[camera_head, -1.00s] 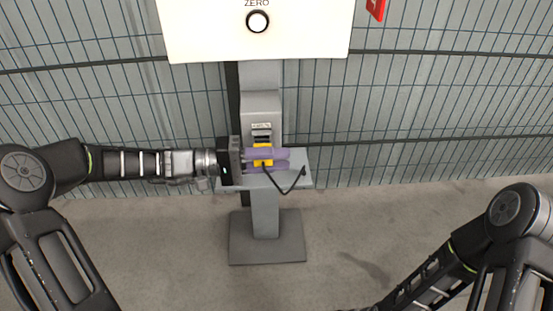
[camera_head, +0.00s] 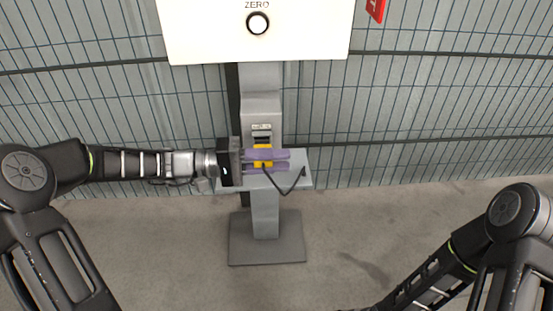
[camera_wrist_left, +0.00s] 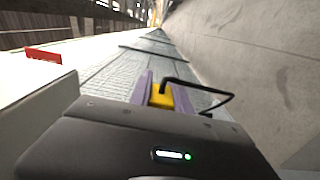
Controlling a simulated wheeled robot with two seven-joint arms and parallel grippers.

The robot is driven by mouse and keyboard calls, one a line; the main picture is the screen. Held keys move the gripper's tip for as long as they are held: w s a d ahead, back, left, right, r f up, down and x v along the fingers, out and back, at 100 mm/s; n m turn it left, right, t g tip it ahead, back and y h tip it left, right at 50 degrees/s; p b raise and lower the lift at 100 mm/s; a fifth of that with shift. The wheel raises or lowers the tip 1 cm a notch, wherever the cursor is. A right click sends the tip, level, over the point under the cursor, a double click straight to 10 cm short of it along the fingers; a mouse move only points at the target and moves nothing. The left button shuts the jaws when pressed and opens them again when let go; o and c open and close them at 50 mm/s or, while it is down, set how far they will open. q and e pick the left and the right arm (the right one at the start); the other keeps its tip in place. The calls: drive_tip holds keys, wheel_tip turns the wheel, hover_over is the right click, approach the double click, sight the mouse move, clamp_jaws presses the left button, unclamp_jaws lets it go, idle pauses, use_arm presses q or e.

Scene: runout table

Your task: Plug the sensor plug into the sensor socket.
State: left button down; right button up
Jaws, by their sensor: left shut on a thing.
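The sensor plug (camera_head: 264,149) is a yellow block with a black cable (camera_head: 289,189) that curves to the right. My left gripper (camera_head: 268,160), with purple fingers, is shut on it above the small grey shelf of the pedestal. The plug also shows between the fingers in the left wrist view (camera_wrist_left: 161,97). The sensor socket (camera_head: 262,137) is a dark opening under a small label on the pedestal, just above and behind the plug in the head view. Whether the plug touches the socket I cannot tell. My right gripper is not in view; only the right arm shows at the lower right.
The grey shelf (camera_head: 298,173) juts out from the pedestal under the plug. A white panel (camera_head: 205,30) with a ZERO button (camera_head: 257,23) stands above. A mesh fence (camera_head: 430,90) runs behind. The floor (camera_head: 350,240) at the right is clear.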

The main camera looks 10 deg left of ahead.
use_arm(q)
drive_tip(key=shift+w+a, duration=0.2)
drive_tip(key=shift+w, duration=0.5)
drive_tip(key=shift+w+a, duration=0.15)
drive_tip(key=shift+w, duration=0.5)
idle(0.6)
drive_tip(key=c, duration=1.1)
unclamp_jaws()
drive_tip(key=p+v, duration=0.1)
drive_tip(key=v, duration=0.6)
drive_tip(key=shift+s+a+p, duration=0.1)
drive_tip(key=shift+a+p, duration=0.2)
drive_tip(key=shift+a, duration=0.1)
